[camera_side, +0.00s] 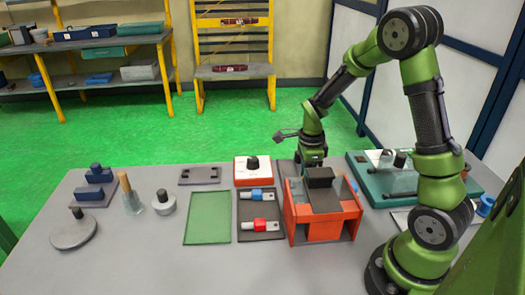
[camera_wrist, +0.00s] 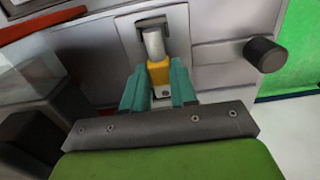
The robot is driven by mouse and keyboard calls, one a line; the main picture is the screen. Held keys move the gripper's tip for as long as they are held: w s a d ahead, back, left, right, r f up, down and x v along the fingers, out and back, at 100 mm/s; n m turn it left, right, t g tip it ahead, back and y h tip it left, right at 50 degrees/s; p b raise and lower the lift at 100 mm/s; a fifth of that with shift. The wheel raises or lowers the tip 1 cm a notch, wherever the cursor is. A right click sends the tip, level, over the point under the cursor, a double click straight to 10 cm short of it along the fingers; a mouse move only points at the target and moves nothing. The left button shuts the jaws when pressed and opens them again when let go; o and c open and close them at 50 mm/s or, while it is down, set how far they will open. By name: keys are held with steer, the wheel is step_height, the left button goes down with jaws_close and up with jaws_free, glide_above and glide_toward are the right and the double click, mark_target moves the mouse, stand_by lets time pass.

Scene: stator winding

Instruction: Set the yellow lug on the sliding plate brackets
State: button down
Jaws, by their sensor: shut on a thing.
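In the wrist view my gripper (camera_wrist: 158,78) has its two teal fingers shut on the yellow lug (camera_wrist: 160,73).
A dark round knob (camera_wrist: 263,55) sticks out right of the bracket. In the side view, a blue lug (camera_side: 257,194) and a red lug (camera_side: 262,225) lie on a dark tray (camera_side: 245,210). A green mat (camera_side: 207,218) lies left of it. A teal case (camera_side: 370,190) stands to the right.

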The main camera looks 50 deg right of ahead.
stand_by(0.4)
steer(key=c, duration=0.8)
jaws_free()
steer(key=shift+o, duration=0.3)
steer(key=shift+f, duration=0.1)
steer(key=shift+o, duration=0.8)
steer(key=shift+r, duration=3.55)
